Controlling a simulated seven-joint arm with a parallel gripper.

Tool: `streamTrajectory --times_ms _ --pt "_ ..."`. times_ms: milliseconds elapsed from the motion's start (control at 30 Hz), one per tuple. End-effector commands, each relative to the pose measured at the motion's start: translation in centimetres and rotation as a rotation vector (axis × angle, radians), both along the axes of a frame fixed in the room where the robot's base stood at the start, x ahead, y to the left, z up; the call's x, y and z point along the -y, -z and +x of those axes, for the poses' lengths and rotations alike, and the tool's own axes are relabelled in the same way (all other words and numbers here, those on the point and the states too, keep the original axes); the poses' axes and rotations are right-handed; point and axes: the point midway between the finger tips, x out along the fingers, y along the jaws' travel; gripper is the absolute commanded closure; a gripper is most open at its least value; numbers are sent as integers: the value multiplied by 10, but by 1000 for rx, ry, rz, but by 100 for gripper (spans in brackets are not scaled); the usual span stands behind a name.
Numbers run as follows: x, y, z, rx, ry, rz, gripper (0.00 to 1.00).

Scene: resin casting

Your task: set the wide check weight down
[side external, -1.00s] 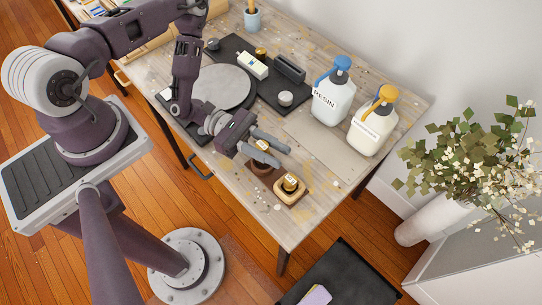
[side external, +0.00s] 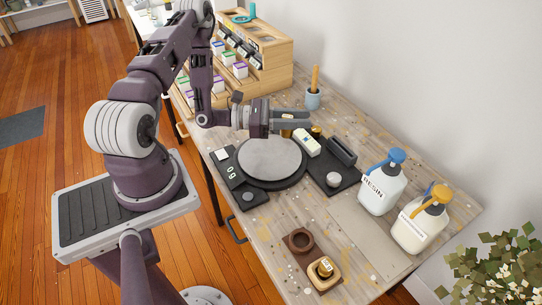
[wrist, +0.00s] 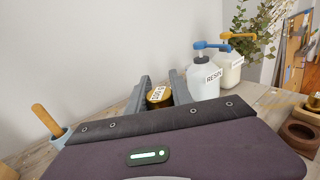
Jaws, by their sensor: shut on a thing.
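The wide check weight, a brass piece with a pale label, is between my gripper's fingers; it shows in the wrist view (wrist: 158,97) and partly in the side view (side external: 287,117), mostly hidden by the fingers. My gripper (side external: 304,120) is shut on it, held level above the far edge of the scale. The scale's round grey plate (side external: 270,158) is bare and its display (side external: 231,172) reads 0 g. A wooden ring socket (side external: 300,240) near the table's front is empty. Beside it, another brass weight (side external: 325,267) sits in a lighter wooden holder.
Resin bottle (side external: 381,184) and a yellow-pump bottle (side external: 421,222) stand right. A wooden rack (side external: 262,62) stands behind.

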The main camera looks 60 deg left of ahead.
Motion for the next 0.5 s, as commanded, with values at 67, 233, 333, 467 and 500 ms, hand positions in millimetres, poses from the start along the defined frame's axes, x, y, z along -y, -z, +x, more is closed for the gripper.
streamTrajectory --times_ms 67,233,333,467,500 --pt "-9 4 1 2 -22 -1 100" --pt "-10 43 1 0 -25 -4 100" --pt "-9 59 1 1 -25 -3 100" --pt "-9 87 1 1 -25 -2 100" --pt "-9 93 0 1 -25 -2 100"
